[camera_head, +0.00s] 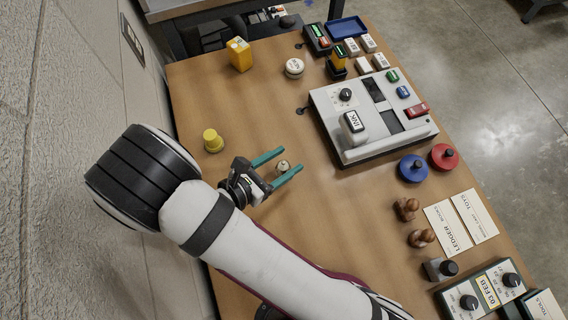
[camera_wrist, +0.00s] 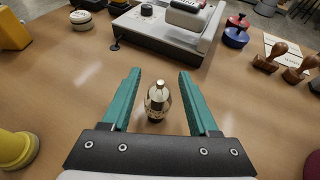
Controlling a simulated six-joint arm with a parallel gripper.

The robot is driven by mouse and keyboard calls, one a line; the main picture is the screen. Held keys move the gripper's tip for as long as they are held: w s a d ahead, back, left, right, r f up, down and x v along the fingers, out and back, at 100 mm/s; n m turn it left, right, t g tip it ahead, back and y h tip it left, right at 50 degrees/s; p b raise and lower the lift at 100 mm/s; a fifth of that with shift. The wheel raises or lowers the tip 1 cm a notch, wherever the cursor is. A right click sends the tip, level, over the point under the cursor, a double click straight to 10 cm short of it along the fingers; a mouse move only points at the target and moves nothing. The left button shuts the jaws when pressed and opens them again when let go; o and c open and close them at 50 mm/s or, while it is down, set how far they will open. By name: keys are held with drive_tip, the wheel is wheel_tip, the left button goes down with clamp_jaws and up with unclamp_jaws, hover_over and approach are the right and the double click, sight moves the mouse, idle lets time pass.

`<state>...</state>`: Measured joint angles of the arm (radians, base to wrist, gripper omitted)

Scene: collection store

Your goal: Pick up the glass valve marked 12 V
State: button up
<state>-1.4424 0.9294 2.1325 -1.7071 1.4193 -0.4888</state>
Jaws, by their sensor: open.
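A small glass valve (camera_head: 283,167) with a pale, shiny body stands upright on the wooden table. In the wrist view the valve (camera_wrist: 158,100) sits between the two teal fingers, with clear space on both sides. Its marking is too small to read. My gripper (camera_head: 278,165) is open around the valve, and neither finger visibly touches it. The wrist view shows the gripper (camera_wrist: 158,85) with its fingers spread wide and nothing held.
A yellow knobbed object (camera_head: 213,142) stands left of my gripper. A grey-white device (camera_head: 345,155) with an ink block lies to the right. A round white tin (camera_head: 294,68) and a yellow box (camera_head: 239,55) stand farther back. Wooden stamps (camera_head: 406,209) stand at the front right.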

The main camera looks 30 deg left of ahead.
drive_tip(key=x, duration=0.3)
clamp_jaws()
drive_tip(key=shift+r, duration=0.1)
